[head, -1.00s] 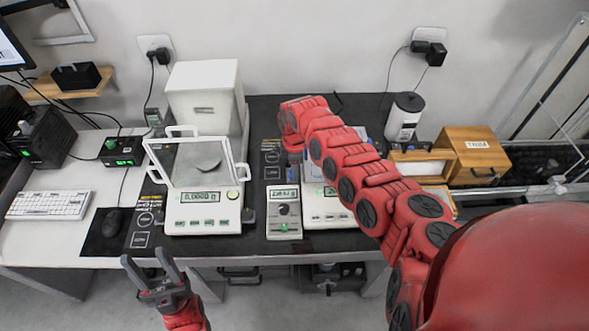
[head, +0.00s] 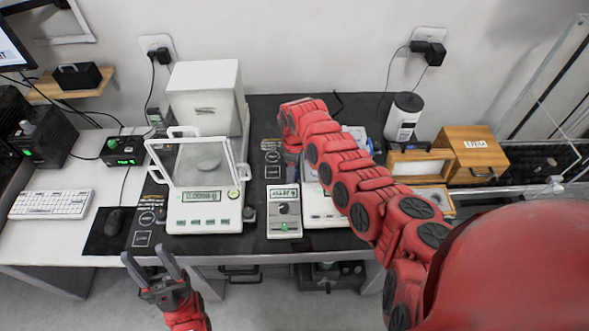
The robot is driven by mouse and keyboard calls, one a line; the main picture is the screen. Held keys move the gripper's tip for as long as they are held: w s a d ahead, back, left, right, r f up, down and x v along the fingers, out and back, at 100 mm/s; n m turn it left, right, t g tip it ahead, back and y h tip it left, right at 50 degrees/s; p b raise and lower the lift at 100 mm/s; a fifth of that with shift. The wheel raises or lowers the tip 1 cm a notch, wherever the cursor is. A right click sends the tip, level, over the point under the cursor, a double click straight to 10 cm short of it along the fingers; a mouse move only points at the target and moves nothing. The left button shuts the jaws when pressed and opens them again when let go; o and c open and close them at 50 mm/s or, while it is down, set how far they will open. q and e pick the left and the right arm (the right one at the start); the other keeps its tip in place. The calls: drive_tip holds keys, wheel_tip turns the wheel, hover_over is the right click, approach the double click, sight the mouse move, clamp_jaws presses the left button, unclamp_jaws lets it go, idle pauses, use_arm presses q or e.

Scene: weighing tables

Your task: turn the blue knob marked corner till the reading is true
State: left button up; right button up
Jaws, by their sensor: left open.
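The right-hand balance (head: 322,217) stands on the dark bench mat, mostly covered by my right arm. A small grey box (head: 284,222) with a digital display and a round dial stands just left of it; its digits are too blurred to read. I cannot make out the blue knob marked corner; that area is behind my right arm. My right gripper (head: 293,161) points down at the back of this balance, mostly hidden behind its own arm, so its jaws do not show clearly. My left gripper (head: 157,268) is open and empty, in front of the table's front edge.
A left balance (head: 204,220) with a clear draft shield stands in front of a white box (head: 204,97). A white canister (head: 404,117) and wooden boxes (head: 475,153) are at the right. A keyboard (head: 50,204) and mouse (head: 113,221) lie at the left.

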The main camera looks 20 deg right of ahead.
drive_tip(key=shift+r, duration=0.1)
drive_tip(key=shift+w+r, duration=0.15)
drive_tip(key=shift+r, duration=0.2)
wheel_tip(320, 180, up, 16)
drive_tip(key=b, duration=0.3)
drive_tip(key=shift+r+b, duration=0.25)
drive_tip(key=shift+b, duration=0.15)
